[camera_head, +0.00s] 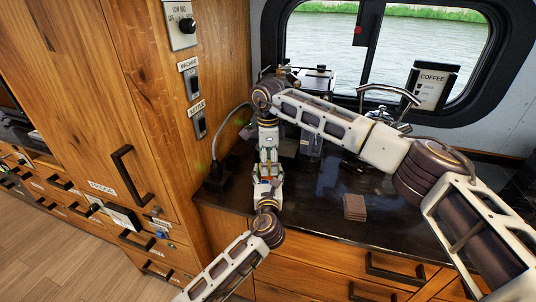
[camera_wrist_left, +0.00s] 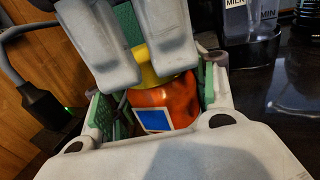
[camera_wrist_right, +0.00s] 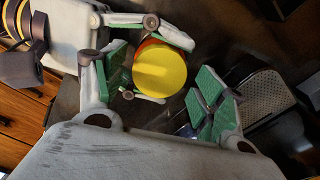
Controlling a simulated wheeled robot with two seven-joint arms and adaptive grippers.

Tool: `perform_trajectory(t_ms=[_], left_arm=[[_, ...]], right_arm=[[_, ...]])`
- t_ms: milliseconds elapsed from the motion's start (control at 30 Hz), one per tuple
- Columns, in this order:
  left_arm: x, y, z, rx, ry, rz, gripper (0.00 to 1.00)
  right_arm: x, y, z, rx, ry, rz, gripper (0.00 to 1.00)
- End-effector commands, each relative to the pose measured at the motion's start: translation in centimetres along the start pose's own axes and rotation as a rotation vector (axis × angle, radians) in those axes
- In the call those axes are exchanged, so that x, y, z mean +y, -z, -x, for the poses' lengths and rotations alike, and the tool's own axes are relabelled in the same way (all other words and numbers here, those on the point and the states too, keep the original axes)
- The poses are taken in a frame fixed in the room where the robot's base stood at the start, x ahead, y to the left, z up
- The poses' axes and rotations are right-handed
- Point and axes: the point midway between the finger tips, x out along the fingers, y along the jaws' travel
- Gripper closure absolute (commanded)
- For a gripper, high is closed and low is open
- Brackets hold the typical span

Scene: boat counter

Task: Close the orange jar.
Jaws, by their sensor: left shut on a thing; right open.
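The orange jar (camera_wrist_left: 165,100) has a yellow lid (camera_wrist_left: 150,66) and a blue label, and stands upright in the left wrist view. My left gripper (camera_head: 267,182) is shut on the jar body, with green pads at its sides. My right gripper (camera_head: 268,152) is open just above, its two grey fingers across the top of the left wrist view, partly hiding the lid. In the right wrist view the round lid (camera_wrist_right: 160,68) lies between the open fingers, closer to the left one. A strip of orange shows beside it. I cannot tell how tightly the lid sits.
The dark counter (camera_head: 318,205) carries a stack of brown squares (camera_head: 355,207) to the right. A tap (camera_head: 390,95) and a coffee sign (camera_head: 433,88) are at the back. A black plug with a cable (camera_head: 216,175) is left of the grippers, near the wooden cabinet wall.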

Motion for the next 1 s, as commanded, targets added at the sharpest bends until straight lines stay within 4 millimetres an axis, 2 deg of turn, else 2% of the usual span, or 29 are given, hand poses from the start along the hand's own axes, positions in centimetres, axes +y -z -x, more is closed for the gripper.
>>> perform_trajectory(t_ms=[200, 467, 833, 1000], left_arm=[[-0.01, -0.19, -0.02, -0.003, 0.000, 0.001, 1.00], [-0.01, -0.19, -0.02, -0.003, 0.000, 0.001, 1.00], [-0.03, -0.20, 0.00, -0.003, 0.001, 0.001, 1.00], [-0.05, -0.20, 0.01, -0.003, 0.001, 0.001, 1.00]], right_arm=[[-0.03, 0.02, -0.79, 0.000, 0.002, 0.000, 0.29], [-0.02, 0.01, -0.84, 0.000, 0.001, 0.000, 0.29], [-0.04, 0.02, -0.83, 0.000, 0.002, 0.000, 0.76], [-0.06, 0.04, -0.82, 0.000, 0.002, -0.016, 0.77]])
